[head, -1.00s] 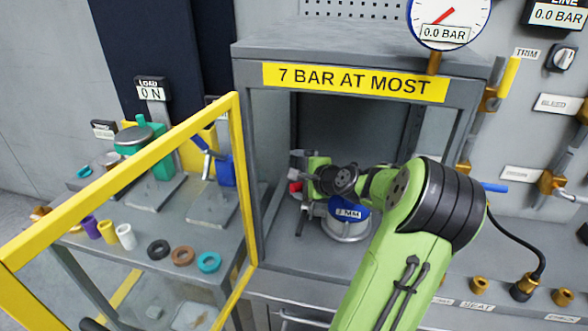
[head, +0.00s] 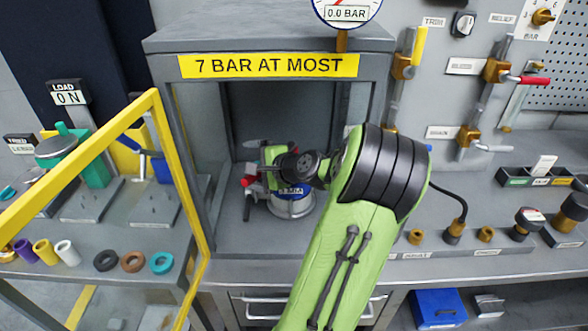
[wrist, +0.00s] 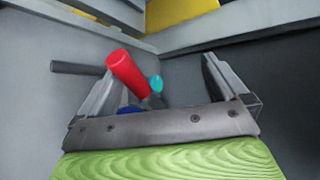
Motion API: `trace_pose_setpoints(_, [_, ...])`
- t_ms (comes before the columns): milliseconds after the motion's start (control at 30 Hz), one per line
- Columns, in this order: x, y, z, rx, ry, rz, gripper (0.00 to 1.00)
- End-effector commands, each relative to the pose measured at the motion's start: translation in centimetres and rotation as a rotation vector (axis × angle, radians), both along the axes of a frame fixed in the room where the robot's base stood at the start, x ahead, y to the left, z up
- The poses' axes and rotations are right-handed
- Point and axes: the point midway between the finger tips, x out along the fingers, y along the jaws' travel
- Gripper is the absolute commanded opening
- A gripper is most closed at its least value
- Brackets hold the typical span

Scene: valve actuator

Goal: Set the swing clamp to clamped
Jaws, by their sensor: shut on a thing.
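The swing clamp inside the guarded chamber has a red handle (head: 248,181), a round silver base and a blue label (head: 291,190). In the head view my gripper (head: 254,167) is at the clamp's left side, at the red handle. In the wrist view the red handle (wrist: 128,72) lies between my fingers (wrist: 160,72), nearer the left one, with a dark rod (wrist: 76,68) to its left and a small teal tip beside it. My gripper is shut on the handle. My arm hides part of the clamp, so its arm position cannot be told.
The chamber (head: 270,40) has side posts close to my arm. A yellow-framed guard door (head: 180,175) stands open at the left. A gauge (head: 346,12) above reads 0.0 BAR. Valves and a red lever (head: 535,80) are on the right wall.

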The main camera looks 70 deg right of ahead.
Motion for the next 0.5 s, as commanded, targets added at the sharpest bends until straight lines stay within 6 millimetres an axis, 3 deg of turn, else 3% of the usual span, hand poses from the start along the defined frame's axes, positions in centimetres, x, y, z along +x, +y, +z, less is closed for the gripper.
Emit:
trace_pose_setpoints(33, [-0.1,-0.2,1.3,-0.020,-0.021,-0.002,0.76])
trace_pose_setpoints(500, [-3.7,0.6,2.2,-0.019,-0.020,-0.002,0.76])
